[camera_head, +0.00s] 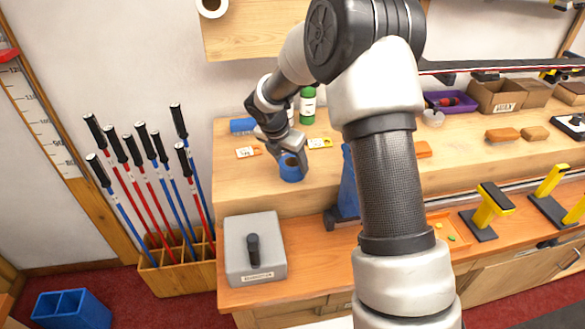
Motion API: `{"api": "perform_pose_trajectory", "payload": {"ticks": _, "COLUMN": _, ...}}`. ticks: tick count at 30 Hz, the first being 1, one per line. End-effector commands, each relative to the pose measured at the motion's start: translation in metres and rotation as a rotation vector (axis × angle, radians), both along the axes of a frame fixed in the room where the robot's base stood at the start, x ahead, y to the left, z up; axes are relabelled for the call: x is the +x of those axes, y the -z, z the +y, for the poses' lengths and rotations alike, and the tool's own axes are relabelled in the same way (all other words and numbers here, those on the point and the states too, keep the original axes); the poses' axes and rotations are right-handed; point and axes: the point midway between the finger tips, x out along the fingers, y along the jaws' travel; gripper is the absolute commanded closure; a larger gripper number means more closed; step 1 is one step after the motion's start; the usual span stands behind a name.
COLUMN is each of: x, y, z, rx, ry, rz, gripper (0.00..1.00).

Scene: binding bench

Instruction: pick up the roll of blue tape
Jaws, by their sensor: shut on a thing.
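A roll of blue tape (291,173) is on the raised wooden bench top, towards its front left part. My gripper (290,158) reaches down onto it from above and is shut on it. The gripper covers the upper part of the roll. I cannot tell whether the roll still touches the bench.
A grey box with a black handle (254,262) stands on the lower ledge in front. A green bottle (307,106) and a blue block (243,126) are behind the gripper. A blue vise-like stand (346,190) is to the right. Ski poles stand in a wooden rack (178,271) at left.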

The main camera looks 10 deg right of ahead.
Motion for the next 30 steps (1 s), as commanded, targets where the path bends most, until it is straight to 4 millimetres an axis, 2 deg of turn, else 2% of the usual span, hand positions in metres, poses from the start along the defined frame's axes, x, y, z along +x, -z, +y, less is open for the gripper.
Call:
{"api": "perform_pose_trajectory", "payload": {"ticks": 8, "x": 0.001, "y": -0.007, "z": 0.0, "rx": 0.0, "ry": 0.001, "rz": -0.002, "gripper": 0.58}}
{"api": "perform_pose_trajectory", "payload": {"ticks": 21, "x": 0.001, "y": -0.086, "z": 0.0, "rx": 0.0, "ry": 0.0, "rz": -0.003, "gripper": 0.58}}
{"api": "perform_pose_trajectory", "payload": {"ticks": 25, "x": 0.0, "y": -0.098, "z": 0.0, "rx": 0.0, "ry": 0.002, "rz": -0.001, "gripper": 0.58}}
{"api": "perform_pose_trajectory", "payload": {"ticks": 30, "x": 0.0, "y": -0.101, "z": 0.0, "rx": 0.0, "ry": 0.0, "rz": 0.0, "gripper": 0.58}}
